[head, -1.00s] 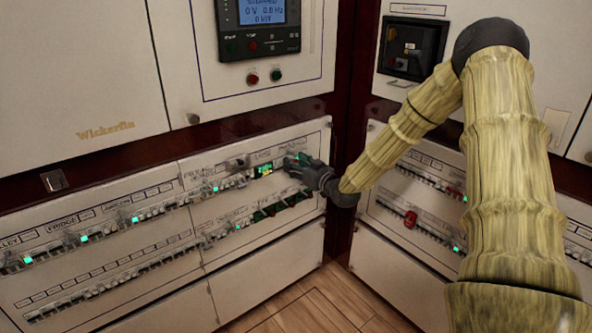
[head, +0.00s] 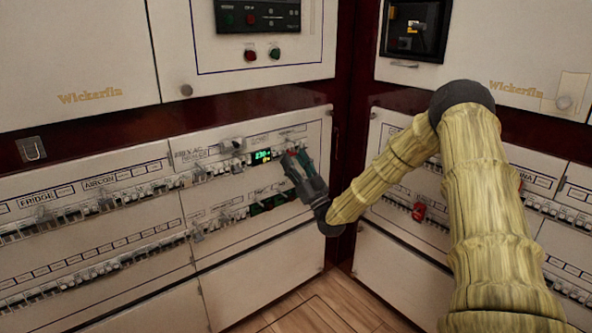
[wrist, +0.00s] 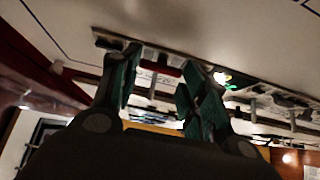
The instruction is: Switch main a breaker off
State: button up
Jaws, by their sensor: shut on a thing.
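My gripper (head: 296,157) is at the right end of the upper breaker row in the head view, with its dark green fingers tilted up against the panel. It is shut on what seems to be the main a breaker; the fingers cover most of it. In the wrist view the fingers of my gripper (wrist: 163,64) stand either side of a small dark red part, probably the main a breaker's lever (wrist: 166,71). The label is too blurred to read, and the lever's position cannot be told.
A lit green meter (head: 262,156) sits just left of my gripper. A lower breaker row (head: 233,215) runs beneath it. A red switch (head: 419,212) is on the right-hand panel (head: 390,262). The wooden floor (head: 300,305) in the corner is clear.

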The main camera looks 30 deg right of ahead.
jog(key=shift+w+f+t+b, duration=0.1)
jog(key=shift+f+t+b, duration=0.15)
jog(key=shift+t+b, duration=0.25)
jog(key=o, duration=1)
jog(key=v, duration=1.2)
jog(key=shift+d, duration=0.1)
